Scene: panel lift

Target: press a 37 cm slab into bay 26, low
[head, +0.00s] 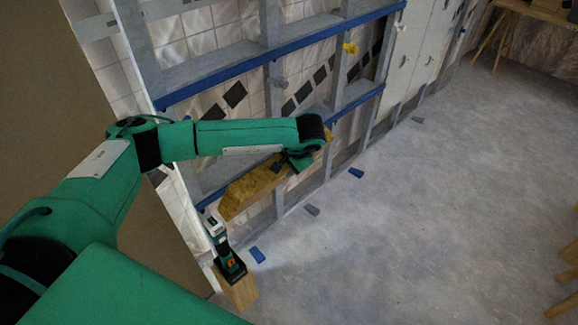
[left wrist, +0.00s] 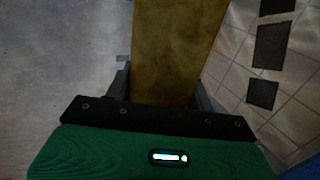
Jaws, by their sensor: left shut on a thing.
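The slab (head: 242,194) is a mustard-yellow, long piece lying slantwise against the low part of the stud wall (head: 270,100). My left gripper (head: 285,163) is shut on it, and the arm hides part of it. In the left wrist view the slab (left wrist: 175,45) runs up away from the jaws (left wrist: 163,92), between the two dark fingers. I cannot tell whether the slab sits inside a bay or in front of it. No bay number is readable. My right gripper is not in view.
Blue rails (head: 280,53) cross the studs.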

